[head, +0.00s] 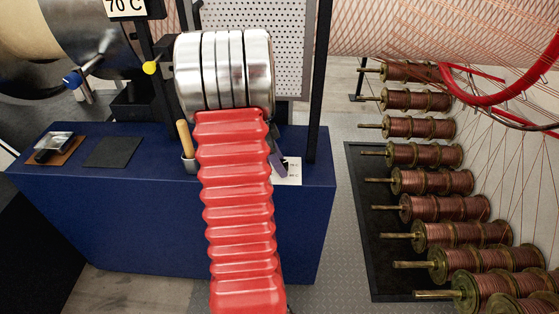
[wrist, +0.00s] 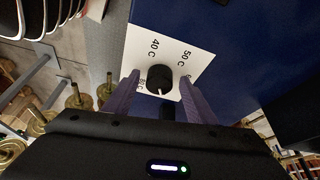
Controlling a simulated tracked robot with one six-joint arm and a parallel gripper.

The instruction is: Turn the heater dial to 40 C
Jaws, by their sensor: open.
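The black round heater dial (wrist: 160,79) sits on a white plate (wrist: 170,50) on the blue cabinet. Its pale pointer mark faces the lower edge in the wrist view, away from the printed 40 C and 50 C at upper left and upper right. Other labels at the sides are partly covered by the fingers. My gripper (wrist: 160,82) is open, with one purple finger on each side of the dial. Contact cannot be made out. In the head view the white plate (head: 292,174) shows beside a purple finger; my red arm hides the rest.
The blue cabinet (head: 110,215) carries a dark pad (head: 113,152), a small device on a brown mat (head: 55,148) and a wooden-handled tool in a holder (head: 186,145). A 70 C sign (head: 127,7) hangs above. Copper spools (head: 430,181) line the right; floor lies between.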

